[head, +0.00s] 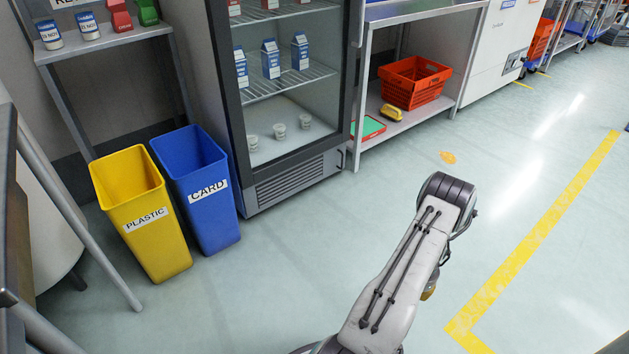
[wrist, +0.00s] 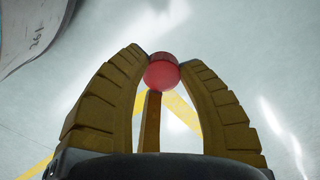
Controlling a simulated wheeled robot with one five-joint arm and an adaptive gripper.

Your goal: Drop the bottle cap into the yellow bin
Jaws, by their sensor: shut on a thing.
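The red bottle cap (wrist: 162,74) is held between the tips of my gripper (wrist: 163,72) in the wrist view, with pale floor below it. The gripper's yellow-brown fingers are shut on it. In the head view my gripper (head: 429,290) is mostly hidden behind my arm, and the cap cannot be seen there. The yellow bin (head: 157,245), labelled PLASTIC, stands upright on the floor at the left, its open top showing. My gripper is well to the right of it.
A blue CARD bin (head: 212,212) stands against the yellow bin's right side. A glass-door fridge (head: 290,175) is behind. A metal shelf (head: 110,38) is at upper left. An orange crate (head: 412,92) sits on a low shelf. The floor between arm and bins is clear.

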